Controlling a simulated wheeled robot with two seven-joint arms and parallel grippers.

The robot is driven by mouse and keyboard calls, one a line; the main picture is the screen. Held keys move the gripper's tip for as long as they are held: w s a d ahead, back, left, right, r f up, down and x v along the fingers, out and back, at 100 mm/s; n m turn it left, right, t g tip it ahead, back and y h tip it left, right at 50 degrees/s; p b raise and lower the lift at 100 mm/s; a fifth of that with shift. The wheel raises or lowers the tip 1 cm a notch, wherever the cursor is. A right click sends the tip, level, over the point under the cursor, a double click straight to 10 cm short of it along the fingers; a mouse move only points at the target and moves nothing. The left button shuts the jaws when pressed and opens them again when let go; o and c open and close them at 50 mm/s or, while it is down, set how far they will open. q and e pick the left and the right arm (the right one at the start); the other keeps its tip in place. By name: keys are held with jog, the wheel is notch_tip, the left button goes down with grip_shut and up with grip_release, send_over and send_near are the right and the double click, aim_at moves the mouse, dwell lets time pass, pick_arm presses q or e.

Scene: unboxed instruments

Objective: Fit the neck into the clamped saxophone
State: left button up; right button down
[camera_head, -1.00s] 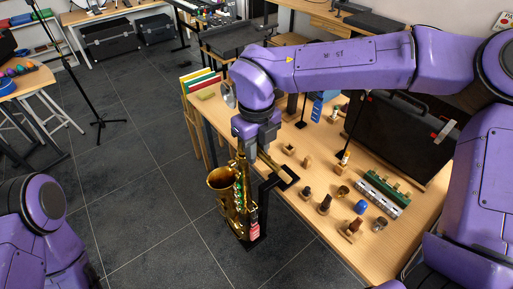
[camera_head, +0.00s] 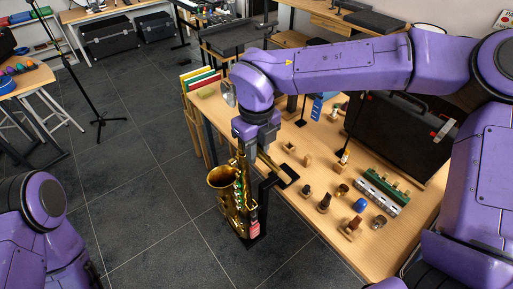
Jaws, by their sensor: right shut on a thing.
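The brass saxophone (camera_head: 226,193) hangs upright at the table's left edge, its bell facing left. A black clamp (camera_head: 281,183) on the table edge reaches around beside it. My right gripper (camera_head: 254,152) points down directly above the top of the saxophone and is shut on the neck (camera_head: 268,162), of which a thin brass length shows to the right of the fingers. The fingers hide the joint, so I cannot tell whether the neck sits in the socket or just above it. My left arm shows at the lower left; its gripper is out of frame.
The wooden table (camera_head: 315,150) carries several small mouthpieces and caps, a green-and-silver instrument (camera_head: 382,191) and a black case (camera_head: 400,132). Coloured folders (camera_head: 203,82) stand at its far left corner. The floor left of the saxophone is clear.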

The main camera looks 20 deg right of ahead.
jog(key=shift+s+f+b, duration=0.1)
jog(key=shift+f+b, duration=0.4)
jog(key=shift+f, duration=0.4)
dwell(0.8)
jog(key=c, duration=0.8)
grip_release()
jog(key=shift+c, duration=1)
jog(key=shift+r, duration=0.1)
notch_tip(320, 180, up, 6)
jog(key=p, duration=0.5)
jog(key=shift+p, duration=0.35)
